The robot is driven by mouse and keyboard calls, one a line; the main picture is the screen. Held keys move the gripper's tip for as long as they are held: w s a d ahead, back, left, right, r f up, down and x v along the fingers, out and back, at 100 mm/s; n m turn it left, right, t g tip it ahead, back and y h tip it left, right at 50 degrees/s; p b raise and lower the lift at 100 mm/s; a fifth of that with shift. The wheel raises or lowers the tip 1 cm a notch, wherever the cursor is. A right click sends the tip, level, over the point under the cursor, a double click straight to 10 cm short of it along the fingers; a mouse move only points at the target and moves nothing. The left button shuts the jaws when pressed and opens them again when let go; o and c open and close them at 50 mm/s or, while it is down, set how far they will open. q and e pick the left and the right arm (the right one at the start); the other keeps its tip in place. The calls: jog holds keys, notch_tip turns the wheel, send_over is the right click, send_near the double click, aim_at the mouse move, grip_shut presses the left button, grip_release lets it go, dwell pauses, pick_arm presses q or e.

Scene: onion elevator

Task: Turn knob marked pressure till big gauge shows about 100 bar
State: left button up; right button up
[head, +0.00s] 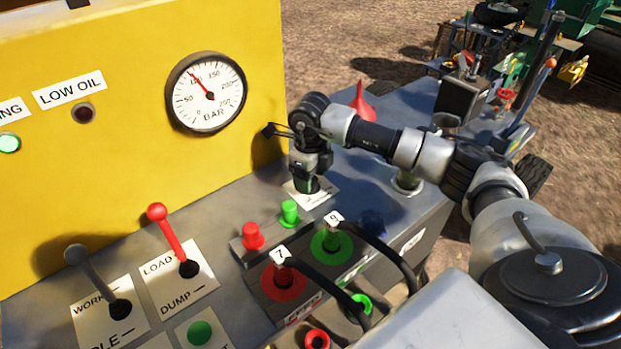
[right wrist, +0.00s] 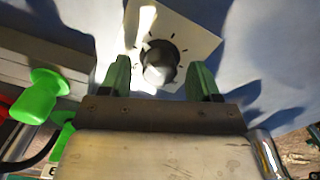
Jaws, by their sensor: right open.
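The big gauge (head: 206,93) is a round white dial marked BAR on the yellow panel. Its red needle points up and left, at about the 100 mark. My right gripper (head: 307,182) points down over a white label plate (head: 322,197) on the grey console. In the right wrist view, the knob (right wrist: 158,62) is dark with a pale top and sits on a white plate with tick marks. The open green fingers of my right gripper (right wrist: 160,75) stand on either side of it, with gaps visible. In the head view the gripper hides the knob. My left gripper is not in view.
Red (head: 253,236) and green (head: 289,213) knobs stand close left of my right gripper. Hose couplings with black hoses (head: 390,255) are in front. A red lever (head: 171,232) and a grey lever stand further left. A red funnel-shaped thing (head: 362,103) is behind the arm.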

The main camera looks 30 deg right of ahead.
notch_tip(320, 180, up, 10)
dwell(0.3)
jog(key=shift+f, duration=0.1)
dwell(0.3)
